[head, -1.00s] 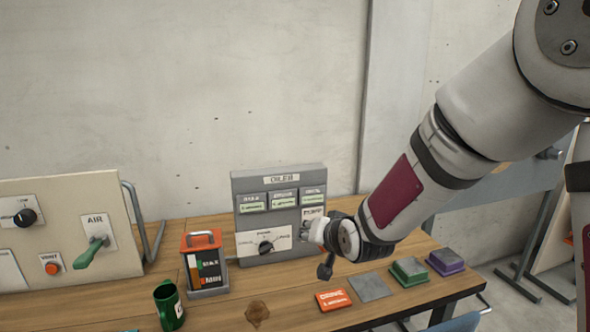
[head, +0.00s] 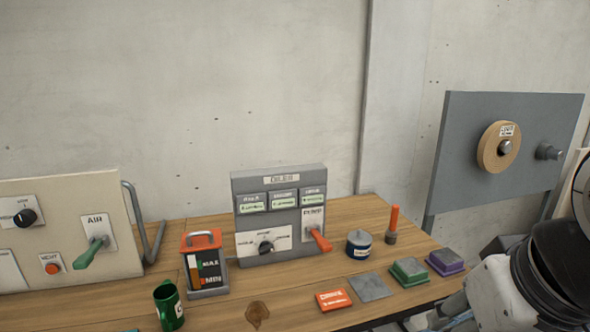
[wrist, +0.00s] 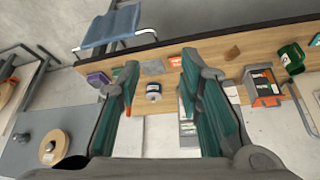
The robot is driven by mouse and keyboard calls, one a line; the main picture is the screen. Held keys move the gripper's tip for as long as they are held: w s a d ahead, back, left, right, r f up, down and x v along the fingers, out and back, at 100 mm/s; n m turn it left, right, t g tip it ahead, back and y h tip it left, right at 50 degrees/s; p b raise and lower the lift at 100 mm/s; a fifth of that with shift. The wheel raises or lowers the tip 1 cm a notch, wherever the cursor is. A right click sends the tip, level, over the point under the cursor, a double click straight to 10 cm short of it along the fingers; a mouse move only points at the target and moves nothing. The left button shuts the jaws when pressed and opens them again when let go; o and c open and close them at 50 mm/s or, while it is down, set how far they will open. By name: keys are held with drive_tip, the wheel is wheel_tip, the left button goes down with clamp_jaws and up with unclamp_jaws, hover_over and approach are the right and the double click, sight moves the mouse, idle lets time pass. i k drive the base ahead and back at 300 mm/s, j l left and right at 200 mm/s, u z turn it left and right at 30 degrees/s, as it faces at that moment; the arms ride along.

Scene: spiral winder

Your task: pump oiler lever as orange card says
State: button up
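The grey oiler panel (head: 279,210) stands at the back of the wooden bench in the head view. Its orange pump lever (head: 319,240) sticks out at the right under the pump label and points down to the right. The orange card (head: 333,299) lies flat at the bench's front; its small print is too small to read. My gripper is out of the head view. In the wrist view my gripper (wrist: 155,75) is open with nothing between its fingers, well above the bench. The oiler (wrist: 188,135) shows partly there, behind a finger.
A blue-labelled tin (head: 359,244), an orange-handled tool (head: 392,224), a grey plate (head: 371,286), and green (head: 409,271) and purple (head: 445,262) blocks lie right of the oiler. Left are an oil can-like box (head: 205,264), green mug (head: 169,305) and air panel (head: 65,235).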

sight(323, 245)
drive_tip(key=i+j, duration=0.3)
drive_tip(key=i, duration=0.2)
drive_tip(key=i+j, duration=0.35)
drive_tip(key=i+l+z, duration=0.05)
drive_tip(key=i, duration=0.05)
